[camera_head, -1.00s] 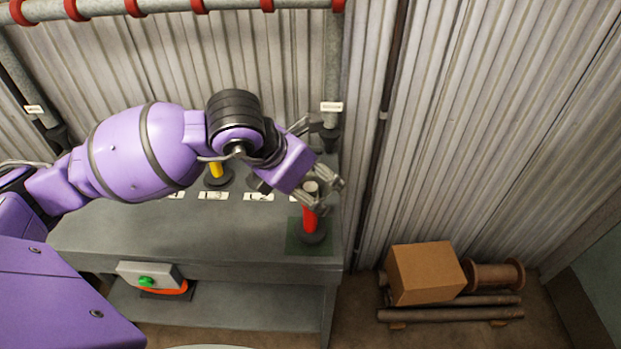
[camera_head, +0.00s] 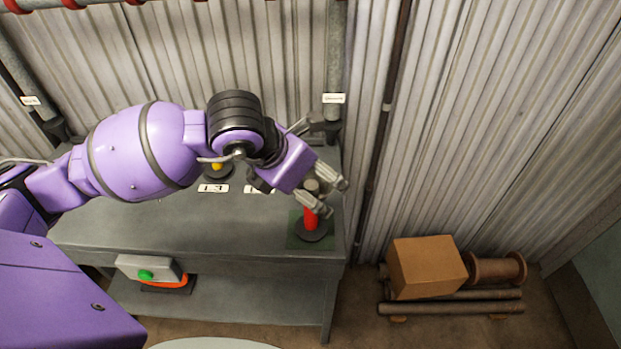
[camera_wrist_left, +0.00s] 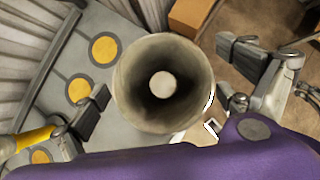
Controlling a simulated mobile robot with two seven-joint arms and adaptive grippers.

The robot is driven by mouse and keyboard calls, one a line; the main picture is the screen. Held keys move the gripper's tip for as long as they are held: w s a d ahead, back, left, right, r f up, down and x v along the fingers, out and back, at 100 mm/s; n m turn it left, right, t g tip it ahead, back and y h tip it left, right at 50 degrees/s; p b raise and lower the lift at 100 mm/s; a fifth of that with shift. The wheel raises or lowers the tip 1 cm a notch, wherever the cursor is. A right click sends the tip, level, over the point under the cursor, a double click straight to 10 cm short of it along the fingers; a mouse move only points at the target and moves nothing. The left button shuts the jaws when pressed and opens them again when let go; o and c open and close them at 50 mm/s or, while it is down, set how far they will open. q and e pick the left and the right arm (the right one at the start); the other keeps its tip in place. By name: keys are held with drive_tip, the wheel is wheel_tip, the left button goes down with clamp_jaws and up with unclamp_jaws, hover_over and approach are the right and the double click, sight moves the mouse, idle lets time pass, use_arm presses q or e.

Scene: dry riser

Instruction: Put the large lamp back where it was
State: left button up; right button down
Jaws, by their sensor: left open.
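A red upright thing, which I take to be the large lamp (camera_head: 310,219), stands on a black round foot on a dark green square (camera_head: 296,238) at the bench's right end. Its top is grey. In the left wrist view a wide grey hollow round top (camera_wrist_left: 135,92) with a pale centre lies between the fingers. My left gripper (camera_head: 329,194) is open around or beside the top of the red thing; the head view does not show clear contact. In the left wrist view the open fingers (camera_wrist_left: 166,86) stand apart on either side of it. My right gripper is not in view.
A yellow upright thing (camera_head: 217,167) stands behind my arm by a label. Yellow discs (camera_wrist_left: 104,48) mark the bench top. The grey bench (camera_head: 170,225) has a grey box (camera_head: 148,270) with a green button. A corrugated wall and pipe (camera_head: 334,60) rise behind. A carton (camera_head: 428,267) lies right.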

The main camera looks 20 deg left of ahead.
use_arm(q)
drive_tip(key=shift+r, duration=0.35)
drive_tip(key=v, duration=1.1)
drive_tip(key=shift+s+r+p, duration=0.25)
drive_tip(key=shift+r+p, duration=0.05)
drive_tip(key=shift+p, duration=0.05)
drive_tip(key=shift+a, duration=0.25)
